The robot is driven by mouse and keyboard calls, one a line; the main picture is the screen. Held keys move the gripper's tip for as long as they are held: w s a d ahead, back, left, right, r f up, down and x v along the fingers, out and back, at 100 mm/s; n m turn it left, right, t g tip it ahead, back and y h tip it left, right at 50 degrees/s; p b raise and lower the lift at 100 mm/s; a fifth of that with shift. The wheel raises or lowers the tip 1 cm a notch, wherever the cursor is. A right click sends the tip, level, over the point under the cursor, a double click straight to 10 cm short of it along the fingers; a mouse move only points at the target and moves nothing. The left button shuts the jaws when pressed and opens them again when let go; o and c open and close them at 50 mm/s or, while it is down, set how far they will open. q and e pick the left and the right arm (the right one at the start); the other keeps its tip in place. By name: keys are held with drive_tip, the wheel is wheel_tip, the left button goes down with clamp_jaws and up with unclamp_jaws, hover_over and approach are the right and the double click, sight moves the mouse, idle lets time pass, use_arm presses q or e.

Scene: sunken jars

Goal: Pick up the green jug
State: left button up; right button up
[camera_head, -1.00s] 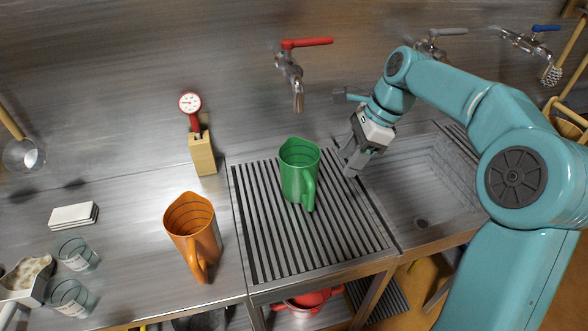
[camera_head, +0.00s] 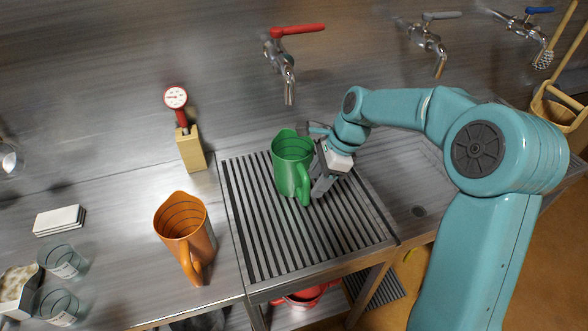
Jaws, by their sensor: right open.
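The green jug (camera_head: 291,163) stands upright on the ribbed drain area (camera_head: 262,232), with its handle towards the front right. My right gripper (camera_head: 316,178) is open, close against the right side of the jug by the handle. One finger is partly hidden, and I cannot tell whether the fingers touch the jug or lie around its handle. My left gripper is not in view.
An orange jug (camera_head: 184,232) stands on the counter left of the drain area. A red-handled tap (camera_head: 281,62) hangs above the green jug. A dial thermometer in a wooden block (camera_head: 191,150) stands behind. Clear glasses (camera_head: 62,262) stand far left. A sink (camera_head: 405,180) lies right.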

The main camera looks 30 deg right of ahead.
sight(309, 190)
drive_tip(key=x, duration=0.5)
drive_tip(key=shift+d, duration=0.1)
drive_tip(key=shift+f, duration=0.1)
clamp_jaws()
drive_tip(key=shift+w, duration=0.1)
drive_tip(key=shift+r, duration=5.1)
